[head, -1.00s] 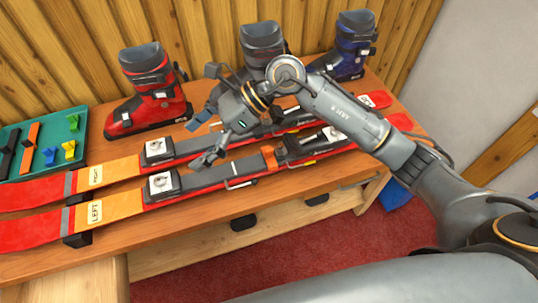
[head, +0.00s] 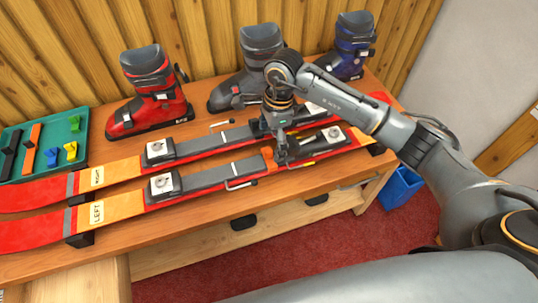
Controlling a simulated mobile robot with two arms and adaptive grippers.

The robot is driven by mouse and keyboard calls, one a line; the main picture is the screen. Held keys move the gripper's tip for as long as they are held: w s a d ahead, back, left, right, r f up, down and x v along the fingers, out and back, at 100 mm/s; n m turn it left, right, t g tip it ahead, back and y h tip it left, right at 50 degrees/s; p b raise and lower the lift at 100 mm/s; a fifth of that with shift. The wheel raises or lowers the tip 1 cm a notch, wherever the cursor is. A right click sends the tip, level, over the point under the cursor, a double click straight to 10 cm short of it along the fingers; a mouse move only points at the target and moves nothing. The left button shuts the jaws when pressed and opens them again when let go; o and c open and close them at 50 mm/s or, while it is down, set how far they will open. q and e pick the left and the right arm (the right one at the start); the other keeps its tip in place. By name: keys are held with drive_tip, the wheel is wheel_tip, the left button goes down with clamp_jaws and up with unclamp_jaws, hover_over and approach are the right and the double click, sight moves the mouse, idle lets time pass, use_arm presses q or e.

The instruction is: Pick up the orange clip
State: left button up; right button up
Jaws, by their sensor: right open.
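A small orange clip (head: 269,160) sits on the lower ski, marked LEFT (head: 120,207), beside the front of its rear binding. My right gripper (head: 282,158) points down just right of the orange clip, close to it. Its jaws are open with nothing seen held between them. Whether a finger touches the clip cannot be told. My left gripper is not in view.
The ski marked RIGHT (head: 120,172) lies behind the first. Red (head: 152,97), grey (head: 245,88) and blue (head: 350,50) boots stand along the back. A teal tray (head: 70,126) at left holds a long orange piece (head: 32,140) and other small pieces. A blue bin (head: 400,188) stands below.

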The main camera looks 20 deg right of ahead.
sight(269, 151)
drive_tip(key=f+p, duration=0.1)
drive_tip(key=f, duration=0.3)
drive_tip(key=shift+a+f, duration=0.1)
drive_tip(key=shift+a, duration=0.1)
drive_tip(key=shift+a+f, duration=0.1)
drive_tip(key=shift+f, duration=0.5)
drive_tip(key=c, duration=1.2)
